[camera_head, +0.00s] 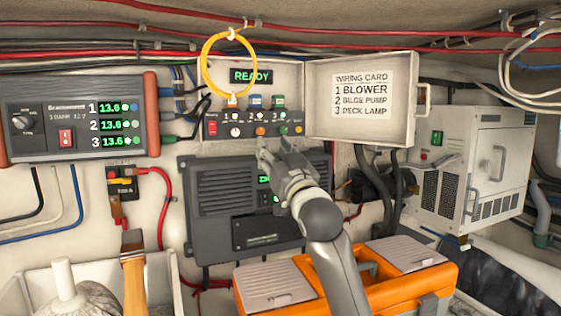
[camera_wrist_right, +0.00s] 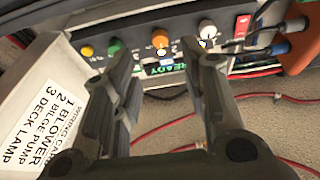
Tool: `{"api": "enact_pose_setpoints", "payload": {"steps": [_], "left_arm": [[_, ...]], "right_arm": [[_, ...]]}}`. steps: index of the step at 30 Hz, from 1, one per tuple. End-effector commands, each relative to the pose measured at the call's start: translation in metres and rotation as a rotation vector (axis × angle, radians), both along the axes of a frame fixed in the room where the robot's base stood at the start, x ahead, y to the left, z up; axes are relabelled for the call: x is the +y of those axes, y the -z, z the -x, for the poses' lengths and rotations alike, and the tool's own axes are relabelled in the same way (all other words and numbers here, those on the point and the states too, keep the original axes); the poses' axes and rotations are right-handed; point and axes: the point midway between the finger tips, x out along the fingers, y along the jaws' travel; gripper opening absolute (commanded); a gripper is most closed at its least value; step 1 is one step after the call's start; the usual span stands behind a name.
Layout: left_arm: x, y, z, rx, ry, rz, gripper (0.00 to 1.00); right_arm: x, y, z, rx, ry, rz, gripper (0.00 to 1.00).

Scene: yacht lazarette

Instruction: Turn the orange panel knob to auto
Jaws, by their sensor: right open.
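The orange knob (camera_head: 260,131) is in the row of knobs on the dark strip of the panel (camera_head: 222,116), below the lit READY display (camera_head: 251,76). In the right wrist view the orange knob (camera_wrist_right: 160,40) shows a pale pointer and lies between and beyond the fingertips, not visibly touched. My right gripper (camera_head: 274,146) is open just below the knob row; it also shows in the right wrist view (camera_wrist_right: 168,60). A white knob (camera_wrist_right: 207,30) and a green knob (camera_wrist_right: 113,45) flank the orange one. Position labels are too small to read. My left gripper is out of view.
The open panel door (camera_head: 405,130) carries a wiring card (camera_head: 362,94) to the right. A yellow cable loop (camera_head: 205,62) hangs over the panel's left side. A dark charger unit (camera_head: 215,185) sits below, and an orange toolbox (camera_head: 430,280) stands lower right.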

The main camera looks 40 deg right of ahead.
Motion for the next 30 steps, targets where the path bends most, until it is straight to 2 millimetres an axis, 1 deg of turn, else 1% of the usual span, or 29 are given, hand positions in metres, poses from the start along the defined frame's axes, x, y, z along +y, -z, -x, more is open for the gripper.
{"api": "enact_pose_setpoints", "payload": {"steps": [1, 4, 10, 14, 30], "left_arm": [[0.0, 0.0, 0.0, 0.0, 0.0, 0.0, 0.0], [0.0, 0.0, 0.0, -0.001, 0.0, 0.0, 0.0], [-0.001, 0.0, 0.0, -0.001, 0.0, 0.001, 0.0], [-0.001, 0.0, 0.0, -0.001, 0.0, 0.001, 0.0], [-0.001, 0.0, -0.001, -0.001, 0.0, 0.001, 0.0]], "right_arm": [[0.003, 0.004, 0.008, 0.001, -0.001, 0.001, 0.4], [0.005, 0.009, 0.021, 0.0, -0.001, 0.001, 0.4], [0.009, 0.016, 0.036, 0.001, -0.001, 0.0, 0.4], [0.009, 0.017, 0.038, 0.001, 0.0, 0.0, 0.4], [0.009, 0.016, 0.038, 0.001, 0.0, 0.0, 0.4]]}}
